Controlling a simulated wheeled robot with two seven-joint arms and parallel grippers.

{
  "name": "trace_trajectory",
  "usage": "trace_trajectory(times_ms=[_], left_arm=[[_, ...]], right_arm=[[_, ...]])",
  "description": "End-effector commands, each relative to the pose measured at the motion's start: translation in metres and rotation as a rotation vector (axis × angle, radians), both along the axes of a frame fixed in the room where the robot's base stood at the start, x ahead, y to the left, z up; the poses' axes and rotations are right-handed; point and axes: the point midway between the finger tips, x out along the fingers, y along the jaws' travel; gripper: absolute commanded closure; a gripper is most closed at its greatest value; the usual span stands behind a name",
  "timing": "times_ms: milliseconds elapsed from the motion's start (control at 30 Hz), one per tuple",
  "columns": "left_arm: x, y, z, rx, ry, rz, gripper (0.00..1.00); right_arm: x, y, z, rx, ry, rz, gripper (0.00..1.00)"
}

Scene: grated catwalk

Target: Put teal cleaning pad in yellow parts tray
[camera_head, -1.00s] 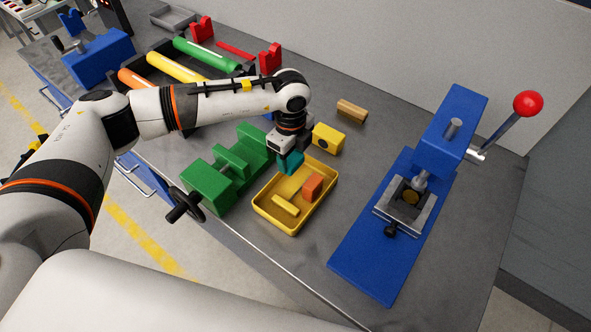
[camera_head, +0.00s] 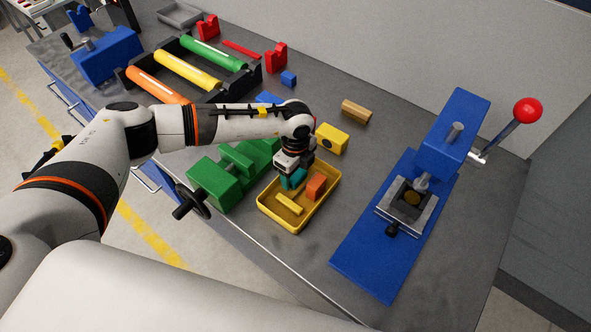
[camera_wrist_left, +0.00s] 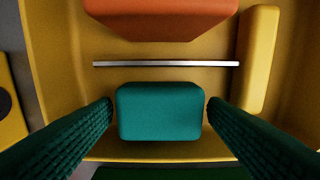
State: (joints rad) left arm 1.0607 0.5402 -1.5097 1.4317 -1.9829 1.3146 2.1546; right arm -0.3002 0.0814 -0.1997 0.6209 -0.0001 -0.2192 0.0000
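The teal cleaning pad (camera_head: 293,180) is inside the outline of the yellow parts tray (camera_head: 268,217), near its far left side. In the left wrist view the pad (camera_wrist_left: 160,111) lies between the two fingertips of my left gripper (camera_wrist_left: 160,107), over the tray floor (camera_wrist_left: 190,77). A narrow gap shows on each side of the pad, so the fingers look open around it. In the head view my left gripper (camera_head: 293,178) points down into the tray and partly hides the pad. Whether the pad rests fully on the floor is hard to tell. My right gripper is not in view.
The tray also holds an orange block (camera_head: 316,185) and a yellow bar (camera_head: 289,204). A green vise (camera_head: 222,178) stands close left, a yellow box (camera_head: 332,138) behind. A blue press (camera_head: 382,235) with a red-knobbed lever stands right. Bench between tray and press is clear.

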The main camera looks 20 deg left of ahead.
Motion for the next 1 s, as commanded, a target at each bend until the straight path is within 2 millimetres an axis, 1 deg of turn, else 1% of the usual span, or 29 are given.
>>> trace_trajectory(times_ms=[267,367,467,567,800,900,1000], left_arm=[[0.000,0.000,0.001,0.000,0.000,0.000,0.25],[0.000,0.000,0.005,0.000,-0.001,0.000,0.25],[0.001,0.000,0.012,-0.001,-0.003,-0.001,0.25],[0.001,0.000,0.029,-0.002,-0.005,-0.001,0.25],[0.001,0.000,0.081,-0.001,-0.005,-0.001,0.25],[0.001,0.000,0.099,-0.002,-0.005,-0.002,0.25],[0.001,-0.001,0.112,-0.001,-0.003,-0.001,0.25]], right_arm=[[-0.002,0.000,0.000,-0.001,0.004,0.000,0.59],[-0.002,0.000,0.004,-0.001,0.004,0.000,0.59],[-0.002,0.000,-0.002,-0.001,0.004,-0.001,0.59],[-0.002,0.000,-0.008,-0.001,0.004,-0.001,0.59],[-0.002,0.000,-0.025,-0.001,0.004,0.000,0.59],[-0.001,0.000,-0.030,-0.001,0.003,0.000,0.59],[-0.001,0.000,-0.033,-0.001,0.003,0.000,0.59]])
